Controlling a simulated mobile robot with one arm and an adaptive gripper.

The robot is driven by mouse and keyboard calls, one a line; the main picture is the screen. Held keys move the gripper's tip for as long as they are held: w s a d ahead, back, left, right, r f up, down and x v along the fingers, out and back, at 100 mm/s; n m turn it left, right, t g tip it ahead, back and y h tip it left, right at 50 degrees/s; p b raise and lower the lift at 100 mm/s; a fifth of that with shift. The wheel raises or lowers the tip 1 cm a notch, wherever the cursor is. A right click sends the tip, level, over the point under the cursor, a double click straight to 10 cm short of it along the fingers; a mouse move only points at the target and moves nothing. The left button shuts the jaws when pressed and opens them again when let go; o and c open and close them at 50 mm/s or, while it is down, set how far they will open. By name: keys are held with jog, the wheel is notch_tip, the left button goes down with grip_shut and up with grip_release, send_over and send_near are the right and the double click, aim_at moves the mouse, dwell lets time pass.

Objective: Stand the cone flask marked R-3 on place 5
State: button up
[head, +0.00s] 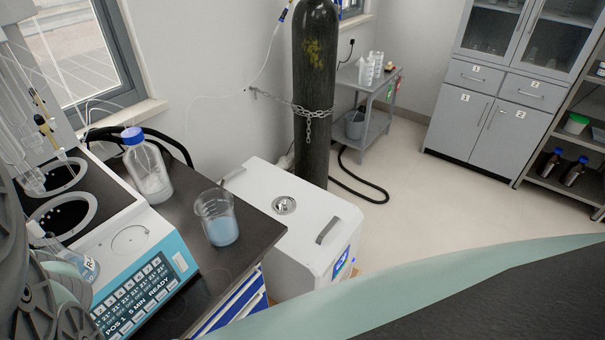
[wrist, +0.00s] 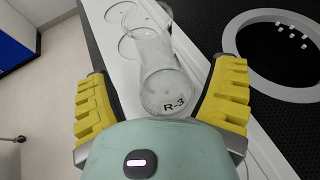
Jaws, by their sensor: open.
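The cone flask marked R-3 (wrist: 168,92) is clear glass and shows in the wrist view, its label facing me. It stands between the two yellow fingers of my gripper (wrist: 165,75), which are apart with a gap on each side of the glass. In the head view, a small labelled flask (head: 86,268) is by the distiller panel at the lower left, partly hidden by my arm; its full label is not readable there. Round outlines (wrist: 132,45) mark the white surface beyond the flask in the wrist view. No number 5 can be read.
The distiller's display (head: 140,297) reads POS 1, 5 MIN, READY. A blue-capped bottle (head: 148,170) and a beaker of blue liquid (head: 217,220) stand right of it. A white ring (wrist: 235,45) surrounds a dark opening at the right in the wrist view.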

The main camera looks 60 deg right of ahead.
jog(key=p+v, duration=0.1)
jog(key=v, duration=0.5)
jog(key=shift+d+r, duration=0.2)
jog(key=shift+d, duration=0.15)
jog(key=shift+p+v, duration=0.6)
jog(key=shift+v, duration=0.35)
jog(key=shift+s+f, duration=0.1)
jog(key=shift+s, duration=0.05)
